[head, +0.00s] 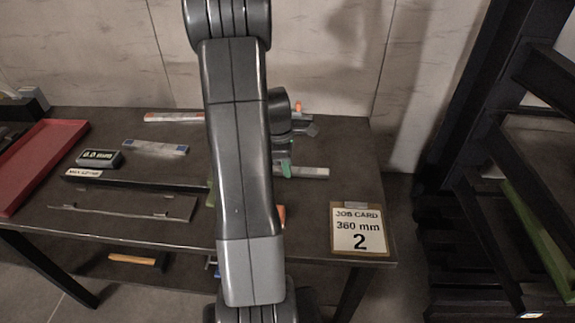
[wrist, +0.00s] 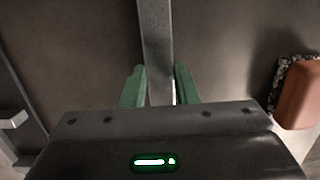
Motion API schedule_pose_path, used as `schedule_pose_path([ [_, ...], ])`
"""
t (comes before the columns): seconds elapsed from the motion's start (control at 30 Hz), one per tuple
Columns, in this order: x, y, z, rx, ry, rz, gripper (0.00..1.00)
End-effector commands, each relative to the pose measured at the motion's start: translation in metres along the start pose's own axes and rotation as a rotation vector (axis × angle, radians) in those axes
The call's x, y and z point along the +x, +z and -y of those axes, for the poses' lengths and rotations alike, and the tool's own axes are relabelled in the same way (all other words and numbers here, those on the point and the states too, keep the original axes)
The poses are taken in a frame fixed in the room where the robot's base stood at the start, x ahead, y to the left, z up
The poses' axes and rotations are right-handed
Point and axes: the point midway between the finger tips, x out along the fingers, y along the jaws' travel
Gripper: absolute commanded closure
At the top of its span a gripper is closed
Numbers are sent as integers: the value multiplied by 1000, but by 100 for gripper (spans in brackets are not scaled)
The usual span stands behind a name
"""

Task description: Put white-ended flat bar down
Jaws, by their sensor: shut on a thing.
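My gripper (wrist: 158,78) has green fingers, shut on a flat grey bar (wrist: 157,35) that runs from between them to the top edge of the wrist view. In the head view my gripper (head: 286,168) is over the middle right of the table, partly behind my arm. I cannot tell whether the bar touches the dark table (head: 330,140).
A blue-marked bar (head: 155,147), a red-ended bar (head: 172,116), a black display block (head: 100,158) and a grey slotted plate (head: 125,205) lie left. A red tray (head: 38,160) is at the left edge. An orange object (wrist: 298,95) lies near my gripper.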

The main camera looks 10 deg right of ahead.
Motion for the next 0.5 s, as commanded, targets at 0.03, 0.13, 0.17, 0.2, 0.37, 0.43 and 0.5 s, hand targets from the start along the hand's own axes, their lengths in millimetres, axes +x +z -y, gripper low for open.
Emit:
schedule_pose_path([
  [0.03, 0, 0, -1, 0, 2, 0, 100],
  [0.13, 0, 0, -1, 0, 3, 0, 100],
  [0.17, -1, 0, -1, 0, 3, 0, 100],
  [0.2, -1, 0, -1, 0, 3, 0, 100],
  [0.37, 3, 0, -1, 0, 3, 0, 100],
  [0.43, 3, 0, 0, 0, 1, 0, 59],
  [0.5, 3, 0, 0, 0, 1, 0, 51],
])
